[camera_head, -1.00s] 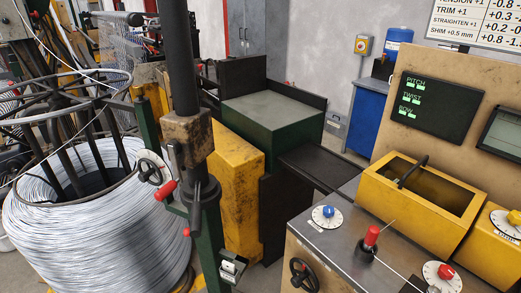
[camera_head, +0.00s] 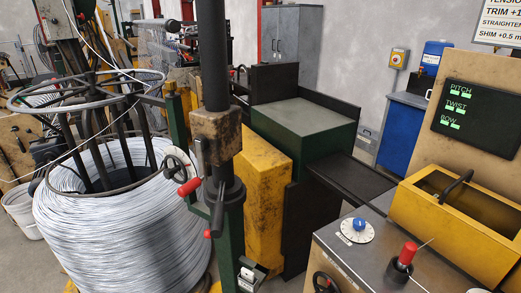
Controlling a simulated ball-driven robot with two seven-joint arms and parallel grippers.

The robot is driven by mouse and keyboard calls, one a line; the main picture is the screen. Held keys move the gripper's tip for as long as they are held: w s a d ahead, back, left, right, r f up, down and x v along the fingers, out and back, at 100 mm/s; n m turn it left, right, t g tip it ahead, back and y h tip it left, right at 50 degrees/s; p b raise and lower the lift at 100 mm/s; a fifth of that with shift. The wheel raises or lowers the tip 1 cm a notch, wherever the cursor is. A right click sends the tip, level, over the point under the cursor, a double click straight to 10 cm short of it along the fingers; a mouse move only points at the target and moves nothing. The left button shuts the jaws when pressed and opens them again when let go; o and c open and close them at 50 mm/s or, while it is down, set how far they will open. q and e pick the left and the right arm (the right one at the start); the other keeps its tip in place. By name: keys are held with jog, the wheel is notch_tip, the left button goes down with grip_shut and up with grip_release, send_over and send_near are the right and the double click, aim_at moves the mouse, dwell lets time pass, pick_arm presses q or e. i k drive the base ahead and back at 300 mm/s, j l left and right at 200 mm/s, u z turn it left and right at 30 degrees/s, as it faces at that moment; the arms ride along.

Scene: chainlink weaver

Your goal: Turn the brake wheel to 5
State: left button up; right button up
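A small handwheel with a pale dial behind it (camera_head: 178,163) is on the green post beside the wire coil, left of centre. It looks like the brake wheel, but I see no label naming it. A red-tipped lever (camera_head: 189,187) sticks out just below it. The dial marks are too small to read, so I cannot tell its setting. Neither of my grippers is in view, and nothing touches either wheel.
A large wire coil (camera_head: 120,230) on a round stand fills the left. A dark upright column (camera_head: 211,55) stands beside the wheel. The grey bench (camera_head: 375,265) at the right carries a blue knob (camera_head: 360,224) and a red-topped part (camera_head: 408,252). Floor shows at the far left.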

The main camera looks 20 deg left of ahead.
aim_at(168, 174)
jog(key=u, duration=1.25)
